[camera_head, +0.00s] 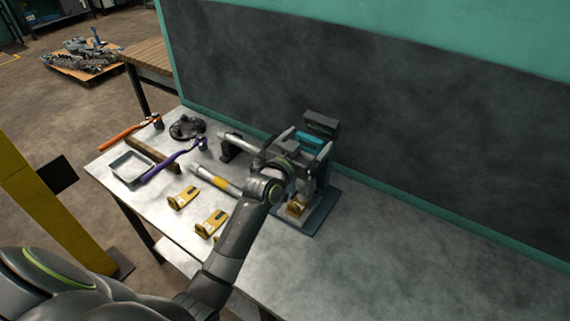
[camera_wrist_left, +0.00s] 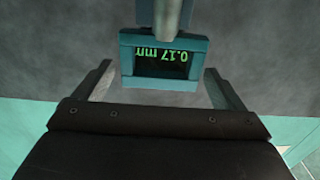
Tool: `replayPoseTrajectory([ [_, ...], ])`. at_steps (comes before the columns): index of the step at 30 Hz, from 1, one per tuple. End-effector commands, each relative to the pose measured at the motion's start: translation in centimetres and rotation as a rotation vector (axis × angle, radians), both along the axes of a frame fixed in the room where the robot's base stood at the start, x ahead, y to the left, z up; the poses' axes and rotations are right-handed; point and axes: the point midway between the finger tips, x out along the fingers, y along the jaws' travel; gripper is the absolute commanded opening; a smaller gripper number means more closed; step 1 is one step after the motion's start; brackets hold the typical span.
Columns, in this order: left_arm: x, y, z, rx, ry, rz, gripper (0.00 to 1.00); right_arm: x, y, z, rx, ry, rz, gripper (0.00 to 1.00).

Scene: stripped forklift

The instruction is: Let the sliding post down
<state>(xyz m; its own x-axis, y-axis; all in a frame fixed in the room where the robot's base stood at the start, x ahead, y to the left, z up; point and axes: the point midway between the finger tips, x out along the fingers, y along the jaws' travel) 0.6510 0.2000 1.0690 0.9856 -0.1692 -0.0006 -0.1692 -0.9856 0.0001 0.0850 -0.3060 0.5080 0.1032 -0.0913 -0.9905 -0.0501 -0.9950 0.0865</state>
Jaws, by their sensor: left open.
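A small measuring stand with a teal digital gauge (camera_head: 309,141) stands on a dark base plate (camera_head: 325,213) on the bench. In the left wrist view the gauge's display (camera_wrist_left: 162,64) reads 0.17 mm, upside down. A grey round rod (camera_wrist_left: 168,18) meets the gauge's frame at the top of that view; I cannot tell whether it is the sliding post. My left gripper (camera_head: 297,158) is at the stand and hides part of it. In the left wrist view, its fingers (camera_wrist_left: 158,78) are apart, with the gauge showing between them. My right gripper is not in view.
Brass-coloured blocks (camera_head: 183,198) lie left of the stand. A purple-handled hammer (camera_head: 170,163), an orange-handled hammer (camera_head: 128,134), a shallow tray (camera_head: 129,166) and a dark round part (camera_head: 187,128) lie farther left. A dark panel (camera_head: 400,110) rises behind. The bench's right side is clear.

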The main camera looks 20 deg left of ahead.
Motion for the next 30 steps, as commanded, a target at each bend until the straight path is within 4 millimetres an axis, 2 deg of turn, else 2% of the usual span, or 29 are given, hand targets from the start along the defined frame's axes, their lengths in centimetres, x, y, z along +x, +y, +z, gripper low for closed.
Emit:
replayPoseTrajectory([
  [21, -12.6, 2.2, -0.3, 0.001, 0.003, 0.001, 0.91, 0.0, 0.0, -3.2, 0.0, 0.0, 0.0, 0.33],
  [25, -14.5, 2.5, -0.3, 0.001, 0.003, 0.001, 0.91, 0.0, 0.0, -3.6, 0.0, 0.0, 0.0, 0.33],
  [30, -15.8, 2.7, -0.2, 0.001, 0.004, 0.001, 0.91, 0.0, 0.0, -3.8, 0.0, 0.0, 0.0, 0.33],
])
